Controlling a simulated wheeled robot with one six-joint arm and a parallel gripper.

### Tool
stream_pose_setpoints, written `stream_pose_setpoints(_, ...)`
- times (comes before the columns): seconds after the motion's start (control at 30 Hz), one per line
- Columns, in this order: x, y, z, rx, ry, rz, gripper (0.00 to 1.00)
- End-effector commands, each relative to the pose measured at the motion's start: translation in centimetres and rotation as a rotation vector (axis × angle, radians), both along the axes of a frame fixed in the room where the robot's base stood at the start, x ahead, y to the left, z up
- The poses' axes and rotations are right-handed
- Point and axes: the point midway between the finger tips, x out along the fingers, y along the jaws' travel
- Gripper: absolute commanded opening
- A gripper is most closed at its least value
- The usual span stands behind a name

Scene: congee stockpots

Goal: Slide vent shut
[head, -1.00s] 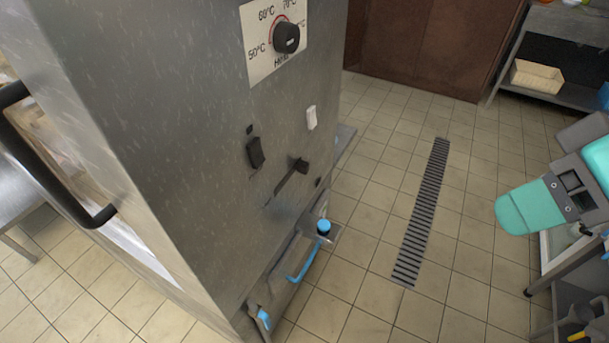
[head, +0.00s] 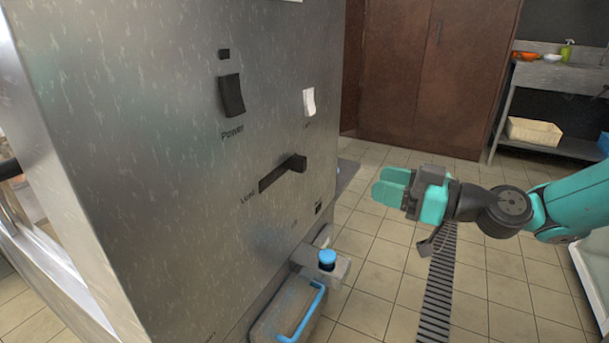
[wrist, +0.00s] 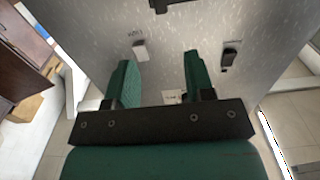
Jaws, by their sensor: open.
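The vent slider is a black knob (head: 297,163) at the right end of a dark horizontal slot (head: 268,181) on the steel cabinet's front panel. A small label, hard to read, sits left of the slot. In the wrist view, a black part that looks like the slider (wrist: 170,4) is cut off at the top edge. My gripper (head: 388,188) is to the right of the knob, apart from it, with nothing held. In the wrist view its two green fingers (wrist: 158,62) are spread apart, facing the panel.
A black power switch (head: 231,96) and a white switch (head: 308,102) sit above the slot. Below is a blue-handled drawer or tray (head: 290,312) with a blue cap (head: 327,259) beside it. Tiled floor with a drain grate (head: 436,290) lies to the right.

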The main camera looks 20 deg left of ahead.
Motion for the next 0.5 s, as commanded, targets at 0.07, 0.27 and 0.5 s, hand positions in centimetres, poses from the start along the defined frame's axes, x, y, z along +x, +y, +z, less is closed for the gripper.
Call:
stream_pose_setpoints(0.07,0.0,1.5,0.2,0.0,-0.001,0.004,0.49)
stream_pose_setpoints(0.27,0.3,5.9,0.2,-0.001,-0.001,0.006,0.49)
stream_pose_setpoints(0.5,0.7,11.4,0.2,-0.001,0.0,0.005,0.49)
